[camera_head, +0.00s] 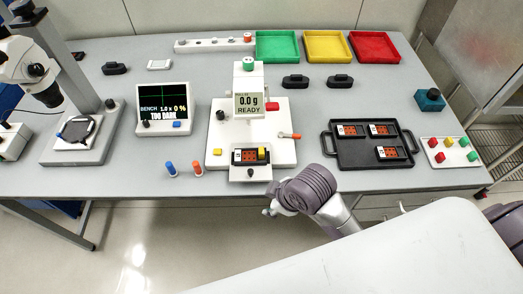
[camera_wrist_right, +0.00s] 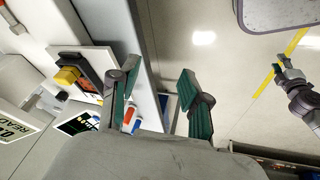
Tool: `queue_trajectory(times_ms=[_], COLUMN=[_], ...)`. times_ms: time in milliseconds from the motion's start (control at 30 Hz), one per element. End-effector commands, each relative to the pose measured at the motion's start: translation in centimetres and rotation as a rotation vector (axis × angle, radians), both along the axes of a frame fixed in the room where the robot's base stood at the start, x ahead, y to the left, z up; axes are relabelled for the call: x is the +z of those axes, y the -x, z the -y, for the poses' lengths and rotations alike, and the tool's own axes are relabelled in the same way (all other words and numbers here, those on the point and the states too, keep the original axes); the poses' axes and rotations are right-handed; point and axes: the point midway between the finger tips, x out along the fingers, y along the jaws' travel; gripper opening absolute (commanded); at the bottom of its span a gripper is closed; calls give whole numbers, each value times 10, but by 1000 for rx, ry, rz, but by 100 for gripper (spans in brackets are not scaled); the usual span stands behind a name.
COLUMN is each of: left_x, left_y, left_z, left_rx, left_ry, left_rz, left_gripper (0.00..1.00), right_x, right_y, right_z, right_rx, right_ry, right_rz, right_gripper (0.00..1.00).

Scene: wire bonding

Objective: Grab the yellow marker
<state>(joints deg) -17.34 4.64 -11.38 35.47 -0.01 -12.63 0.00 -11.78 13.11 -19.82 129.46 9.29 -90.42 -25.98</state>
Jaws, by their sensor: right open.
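Yellow pieces show in several places, and I cannot tell for sure which is the marker. A yellow marker (camera_head: 448,142) stands among red and green ones on the white board at the right. A yellow block (camera_head: 262,154) sits on the dark chip carrier at the front of the white scale; it also shows in the right wrist view (camera_wrist_right: 68,75). My right gripper (camera_head: 270,210) is off the table's front edge, below the scale. In the right wrist view its fingers (camera_wrist_right: 158,85) are apart with nothing between them. My left gripper (camera_wrist_right: 288,72) shows small in that view.
A black tray (camera_head: 340,160) with chip carriers lies right of the scale (camera_head: 285,120). Blue and orange pegs (camera_head: 171,169) stand left of it near the front edge. Green, yellow (camera_head: 327,47) and red bins line the back. A microscope (camera_head: 80,120) stands at the left.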

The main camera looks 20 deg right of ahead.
Motion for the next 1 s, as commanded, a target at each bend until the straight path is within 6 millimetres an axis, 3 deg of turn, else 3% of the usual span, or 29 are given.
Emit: queue_trajectory(times_ms=[333,467,600,833,1000], left_x=[2,3,3,4,5], left_y=[-3,-3,-3,-4,-4], left_z=[1,1,1,1,1], left_rx=[-2,-3,-3,-2,-2], left_ry=[1,2,2,2,2], left_rz=[5,5,5,6,6], left_gripper=[40,40,40,40,40], right_x=[63,91,115,132,109], right_y=[-56,-78,-96,-108,-117], right_z=[-37,-34,-16,4,9], right_rx=[787,1194,1542,1794,1814], right_ry=[294,524,742,893,899], right_rz=[171,200,163,85,74], right_gripper=[47,47,47,47,47])
